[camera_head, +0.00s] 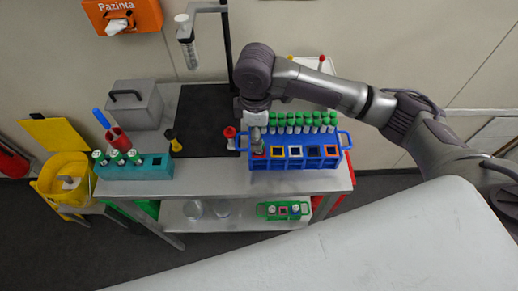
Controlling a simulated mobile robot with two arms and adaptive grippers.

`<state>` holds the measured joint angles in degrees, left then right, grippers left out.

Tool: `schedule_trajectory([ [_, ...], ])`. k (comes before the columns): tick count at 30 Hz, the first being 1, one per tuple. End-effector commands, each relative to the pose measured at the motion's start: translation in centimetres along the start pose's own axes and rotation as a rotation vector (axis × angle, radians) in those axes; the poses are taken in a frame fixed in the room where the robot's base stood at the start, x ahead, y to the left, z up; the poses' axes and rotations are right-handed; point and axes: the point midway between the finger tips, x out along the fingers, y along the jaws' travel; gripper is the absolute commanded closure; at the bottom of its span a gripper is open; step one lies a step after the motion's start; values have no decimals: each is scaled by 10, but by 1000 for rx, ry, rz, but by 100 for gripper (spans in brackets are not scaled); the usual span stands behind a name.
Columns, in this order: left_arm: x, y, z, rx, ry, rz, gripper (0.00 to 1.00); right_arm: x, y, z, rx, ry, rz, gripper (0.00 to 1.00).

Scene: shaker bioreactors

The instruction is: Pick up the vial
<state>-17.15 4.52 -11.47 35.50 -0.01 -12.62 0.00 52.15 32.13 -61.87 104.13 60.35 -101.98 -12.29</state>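A blue rack (293,178) stands on the right part of the bench. A row of green-capped vials (306,121) stands along its back, and its front row shows several coloured square openings. My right gripper (257,143) points down at the left end of this rack, right over a vial (258,151) with a greenish top in the front-left place. The fingers cover much of this vial, and I cannot tell if they touch or hold it. A teal rack (150,170) at the bench's left holds several green-capped vials (117,156). My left gripper is not in view.
A red-and-white item (230,138) stands close left of the blue rack. A black mat (205,105), a stand with a hanging tube (188,45), a yellow-and-black item (174,141) and a grey box (134,105) are further left. A green rack (283,210) is on the lower shelf.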

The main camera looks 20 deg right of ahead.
Motion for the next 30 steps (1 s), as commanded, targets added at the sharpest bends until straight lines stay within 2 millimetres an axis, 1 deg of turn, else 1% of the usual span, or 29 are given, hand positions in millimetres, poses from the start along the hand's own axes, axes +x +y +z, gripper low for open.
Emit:
schedule_trajectory([
  [1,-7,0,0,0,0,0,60,5,-2,4,1,-5,-5,42],
  [4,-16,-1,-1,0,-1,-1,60,19,-5,8,1,-5,-6,42],
  [6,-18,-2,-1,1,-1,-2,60,31,-5,8,1,-3,-4,42],
  [9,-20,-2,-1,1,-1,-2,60,42,-5,8,1,-3,-2,42],
  [12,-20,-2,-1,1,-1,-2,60,46,-5,8,-1,-2,0,42],
  [17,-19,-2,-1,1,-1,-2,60,47,-4,8,-1,-1,0,42],
  [18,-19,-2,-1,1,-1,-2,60,47,-4,8,-1,-1,0,46],
  [20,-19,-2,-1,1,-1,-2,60,46,-4,8,-1,-1,0,56],
  [24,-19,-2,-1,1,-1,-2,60,46,-4,8,-1,-1,0,79],
  [27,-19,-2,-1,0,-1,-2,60,46,-4,8,-1,-1,0,94],
  [30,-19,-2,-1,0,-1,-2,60,46,-4,8,-1,-1,0,94],
])
